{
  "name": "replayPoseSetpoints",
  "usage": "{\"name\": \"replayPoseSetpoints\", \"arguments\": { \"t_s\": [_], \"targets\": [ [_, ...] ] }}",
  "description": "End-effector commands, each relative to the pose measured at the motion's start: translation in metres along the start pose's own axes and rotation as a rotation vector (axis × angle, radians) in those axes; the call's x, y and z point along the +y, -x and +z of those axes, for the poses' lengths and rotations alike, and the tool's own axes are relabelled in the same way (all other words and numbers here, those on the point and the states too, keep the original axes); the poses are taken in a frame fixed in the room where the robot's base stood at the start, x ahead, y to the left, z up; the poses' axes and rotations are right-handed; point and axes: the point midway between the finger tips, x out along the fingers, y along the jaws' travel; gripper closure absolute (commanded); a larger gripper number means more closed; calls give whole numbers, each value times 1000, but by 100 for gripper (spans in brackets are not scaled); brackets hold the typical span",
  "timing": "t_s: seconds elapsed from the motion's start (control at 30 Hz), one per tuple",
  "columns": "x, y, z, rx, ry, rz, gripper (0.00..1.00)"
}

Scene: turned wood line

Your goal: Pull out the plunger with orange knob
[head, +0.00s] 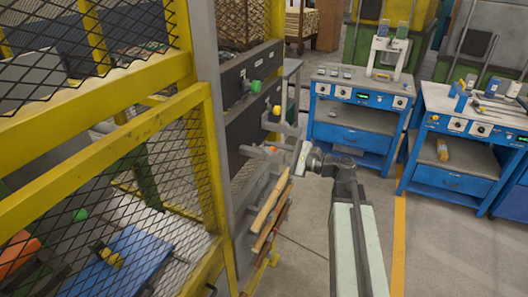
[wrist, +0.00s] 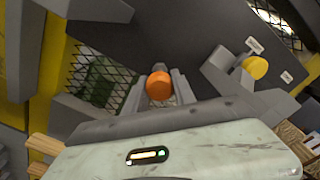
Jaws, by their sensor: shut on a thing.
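The orange knob (wrist: 159,86) shows in the middle of the wrist view, between the two grey fingers of my gripper (wrist: 157,95). The fingers are shut on it, one on each side. The plunger's shaft behind the knob is hidden. In the head view my gripper (head: 278,152) is at the dark panel on the grey post, below the yellow knob (head: 276,110). In that view the orange knob is mostly hidden by the gripper. The yellow knob is also in the wrist view (wrist: 255,67), right of the orange one and apart from my fingers.
A green knob (head: 256,86) sits above the yellow one on the panel. Wooden handles (head: 270,205) hang just below my gripper. A yellow mesh guard (head: 105,130) stands to the left. Blue workbenches (head: 358,115) stand to the right, with open floor before them.

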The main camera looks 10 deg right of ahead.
Motion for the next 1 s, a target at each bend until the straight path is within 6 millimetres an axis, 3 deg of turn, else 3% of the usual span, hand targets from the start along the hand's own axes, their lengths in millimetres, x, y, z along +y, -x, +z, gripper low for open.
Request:
{"name": "replayPoseSetpoints", "arguments": {
  "t_s": [0.23,0.27,0.3,0.33,0.67,1.0],
  "targets": [
    [1,3,0,2,1,3,100],
    [1,3,0,2,1,2,60],
    [1,3,0,2,1,2,49],
    [1,3,0,2,1,2,47],
    [0,5,0,2,0,1,47],
    [0,66,-1,3,0,1,47]
  ]
}}
